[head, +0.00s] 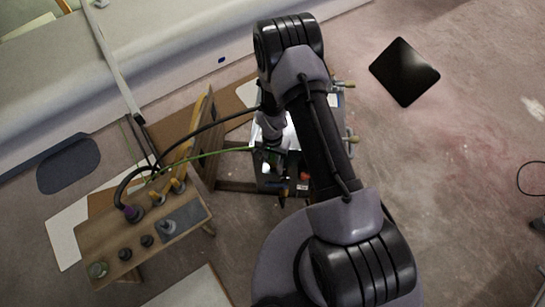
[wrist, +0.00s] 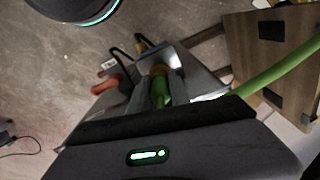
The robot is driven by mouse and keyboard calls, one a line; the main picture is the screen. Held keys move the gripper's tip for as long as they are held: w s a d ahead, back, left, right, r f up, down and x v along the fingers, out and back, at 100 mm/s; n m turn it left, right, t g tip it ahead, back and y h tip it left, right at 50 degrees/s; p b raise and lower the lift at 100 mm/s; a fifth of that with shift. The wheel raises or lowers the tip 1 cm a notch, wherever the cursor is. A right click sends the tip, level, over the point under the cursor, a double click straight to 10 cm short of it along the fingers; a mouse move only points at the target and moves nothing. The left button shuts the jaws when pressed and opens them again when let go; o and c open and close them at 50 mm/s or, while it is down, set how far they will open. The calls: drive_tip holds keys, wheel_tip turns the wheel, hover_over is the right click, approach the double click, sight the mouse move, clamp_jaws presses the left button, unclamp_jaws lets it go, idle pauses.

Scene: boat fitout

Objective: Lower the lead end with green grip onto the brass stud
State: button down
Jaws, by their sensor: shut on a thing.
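My gripper (wrist: 161,92) is shut on the green grip (wrist: 160,86) of the lead end, which sits between the two grey fingers. A yellowish end shows just beyond the grip. The green lead (wrist: 272,68) runs off to the right in the wrist view. In the head view the green lead (head: 208,154) stretches from the wooden bench on the left to my gripper (head: 270,153), which is partly hidden by my arm. The lead end is above or at a shiny metal-topped unit (wrist: 190,66). I cannot make out the brass stud; the grip and fingers may hide it.
A wooden bench (head: 95,236) at left carries a purple-gripped lead (head: 131,212), yellow grips (head: 178,186) and dark knobs (head: 147,241). A red handle (wrist: 105,83) is beside the fingers. A black cable also runs from the bench. A black panel (head: 404,72) lies on open floor at right.

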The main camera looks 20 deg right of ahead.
drive_tip(key=shift+f+b, duration=0.7)
drive_tip(key=shift+f, duration=0.05)
idle(0.3)
drive_tip(key=shift+f+b, duration=0.6)
drive_tip(key=shift+b, duration=0.05)
drive_tip(key=c, duration=0.6)
unclamp_jaws()
drive_tip(key=shift+r, duration=0.15)
